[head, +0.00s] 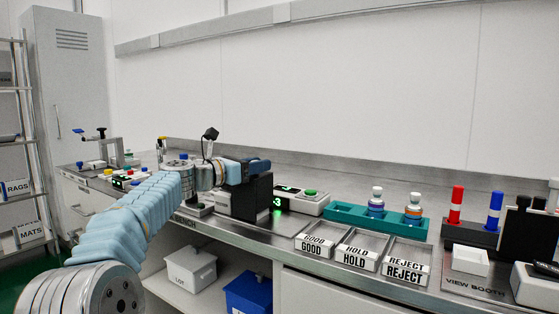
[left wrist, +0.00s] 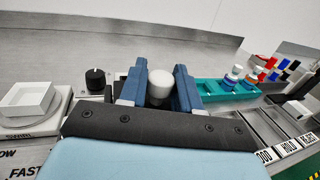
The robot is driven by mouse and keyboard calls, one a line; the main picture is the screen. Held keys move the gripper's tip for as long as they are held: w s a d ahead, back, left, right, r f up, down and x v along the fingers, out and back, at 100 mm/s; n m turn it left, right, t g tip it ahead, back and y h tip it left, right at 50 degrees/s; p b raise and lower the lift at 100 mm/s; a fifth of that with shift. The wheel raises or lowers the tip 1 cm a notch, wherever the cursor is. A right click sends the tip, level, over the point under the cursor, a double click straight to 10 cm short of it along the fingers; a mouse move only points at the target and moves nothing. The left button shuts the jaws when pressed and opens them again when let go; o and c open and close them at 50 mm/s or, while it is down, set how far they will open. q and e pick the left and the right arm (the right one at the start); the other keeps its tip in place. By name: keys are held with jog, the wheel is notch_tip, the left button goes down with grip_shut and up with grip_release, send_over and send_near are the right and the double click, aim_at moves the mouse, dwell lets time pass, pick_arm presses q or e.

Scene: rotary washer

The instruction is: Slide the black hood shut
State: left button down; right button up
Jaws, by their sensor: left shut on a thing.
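The black hood (head: 251,200) stands on the steel bench as a dark upright box, right below my left gripper. My left gripper (head: 257,166) reaches in from the left at the height of the hood's top. In the left wrist view, the blue fingers of my left gripper (left wrist: 160,88) are on either side of a rounded white knob (left wrist: 160,84), and the gripper is shut on it. The knob's base is hidden behind my wrist, so its join to the hood cannot be seen. My right gripper is not in view.
A white unit with a green button (head: 310,193) stands right of the hood. Further right are a teal rack (head: 345,215) with two bottles and labelled trays (head: 358,257). A black dial (left wrist: 95,79) and a white square dish (left wrist: 28,98) lie left of the gripper.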

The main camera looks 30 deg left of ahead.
pick_arm(q)
jog(key=shift+a, duration=0.25)
jog(key=c, duration=0.9)
grip_release()
jog(key=b+v, duration=0.1)
jog(key=v, duration=1.3)
jog(key=shift+d, duration=0.1)
jog(key=shift+w, duration=0.1)
